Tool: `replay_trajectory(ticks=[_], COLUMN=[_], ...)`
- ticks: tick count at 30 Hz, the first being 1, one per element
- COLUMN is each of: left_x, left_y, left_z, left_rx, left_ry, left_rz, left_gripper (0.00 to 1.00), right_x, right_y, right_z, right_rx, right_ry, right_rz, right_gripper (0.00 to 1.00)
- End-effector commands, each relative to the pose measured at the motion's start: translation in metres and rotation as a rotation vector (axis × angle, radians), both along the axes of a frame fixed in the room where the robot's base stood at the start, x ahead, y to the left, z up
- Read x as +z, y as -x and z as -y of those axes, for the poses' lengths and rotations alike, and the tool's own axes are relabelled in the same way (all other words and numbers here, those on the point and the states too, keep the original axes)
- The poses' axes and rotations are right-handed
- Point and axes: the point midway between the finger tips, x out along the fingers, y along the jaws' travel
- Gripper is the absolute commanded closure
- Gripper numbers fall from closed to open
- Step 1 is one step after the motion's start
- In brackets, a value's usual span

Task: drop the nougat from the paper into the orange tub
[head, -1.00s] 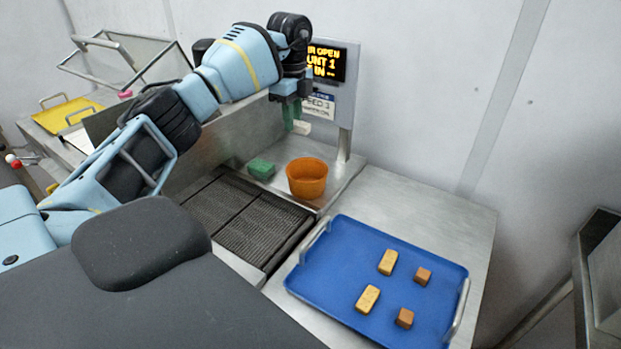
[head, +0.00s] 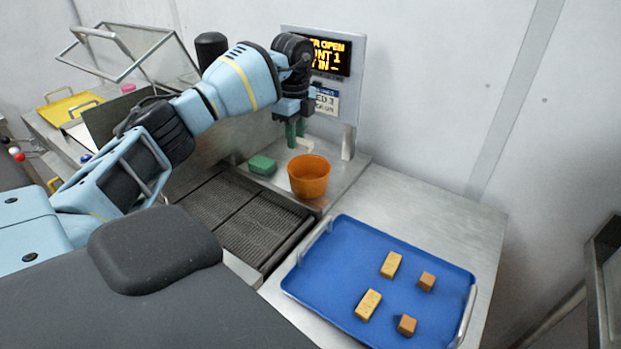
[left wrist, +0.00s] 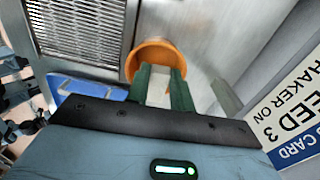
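The orange tub (head: 309,176) stands on the metal ledge below the display panel, and its opening shows in the left wrist view (left wrist: 146,53). My left gripper (head: 296,140) has green fingers pointing down, just behind and above the tub's rim in the head view. A small pale block, the nougat (head: 306,144), shows at the fingertips. In the left wrist view the fingers (left wrist: 163,88) are apart with a pale piece between them, partly hidden by the fingers. No paper can be made out clearly. My right gripper is out of view.
A green block (head: 262,165) lies left of the tub, beside a dark grated belt (head: 240,212). A blue tray (head: 335,268) with several yellow and brown pieces is in front. The panel (head: 335,75) stands close behind the gripper. Bare metal tabletop (head: 440,220) lies to the right.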

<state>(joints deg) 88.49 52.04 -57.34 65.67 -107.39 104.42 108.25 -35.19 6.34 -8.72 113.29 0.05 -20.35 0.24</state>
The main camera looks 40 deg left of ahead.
Motion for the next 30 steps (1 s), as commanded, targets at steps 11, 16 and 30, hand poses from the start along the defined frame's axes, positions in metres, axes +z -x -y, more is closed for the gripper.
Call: replay_trajectory(ticks=[11, 16, 30], left_x=[0.0, 0.006, 0.071], left_y=[0.0, 0.0, 0.0], left_z=[0.0, 0.0, 0.0], left_rx=[0.0, 0.0, 0.0], left_ry=[0.0, 0.0, 0.0], left_rz=[-0.001, 0.0, 0.001], left_gripper=[0.53, 0.53, 0.53], right_x=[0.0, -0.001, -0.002], right_y=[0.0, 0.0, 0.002], right_z=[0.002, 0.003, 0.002], right_rx=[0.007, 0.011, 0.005], right_ry=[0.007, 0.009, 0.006], right_rz=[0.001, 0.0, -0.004], right_gripper=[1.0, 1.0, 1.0])
